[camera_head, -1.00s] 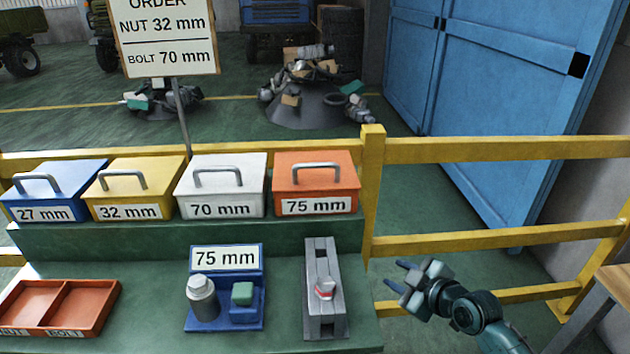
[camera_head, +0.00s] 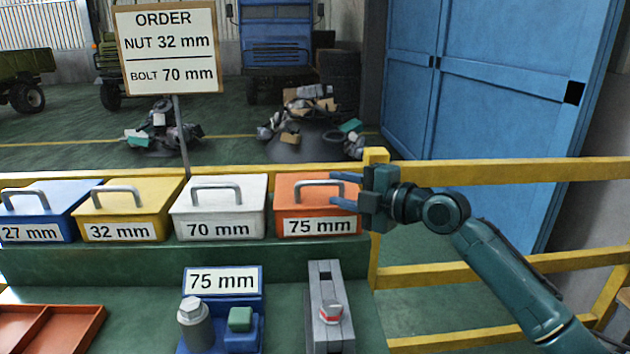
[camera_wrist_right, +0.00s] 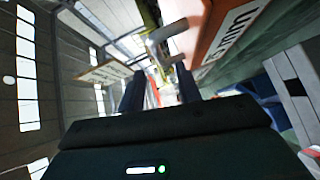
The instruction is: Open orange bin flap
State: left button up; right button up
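The orange bin (camera_head: 287,210), labelled 75 mm, stands at the right end of the bin row on the raised green ledge. Its flap is shut, with a grey bar handle (camera_head: 312,184) on top. My right gripper (camera_head: 340,190) is at the bin's right side, its two blue fingers apart and pointing left by the handle's right end. I cannot tell whether they touch it. In the right wrist view the fingers (camera_wrist_right: 158,92) are spread with nothing held between them, and the orange bin (camera_wrist_right: 207,28) shows at the top. My left gripper is not in view.
White (camera_head: 222,210), yellow (camera_head: 125,210) and blue (camera_head: 40,210) bins stand left of the orange one. A blue 75 mm stand (camera_head: 222,300) and a grey fixture (camera_head: 330,310) are below. A yellow rail (camera_head: 500,170) runs behind, and an order sign (camera_head: 168,50) stands beyond.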

aim_at(318, 184)
jog(key=x, duration=0.7)
jog(key=shift+p, duration=0.35)
jog(key=shift+c, duration=0.3)
grip_shut()
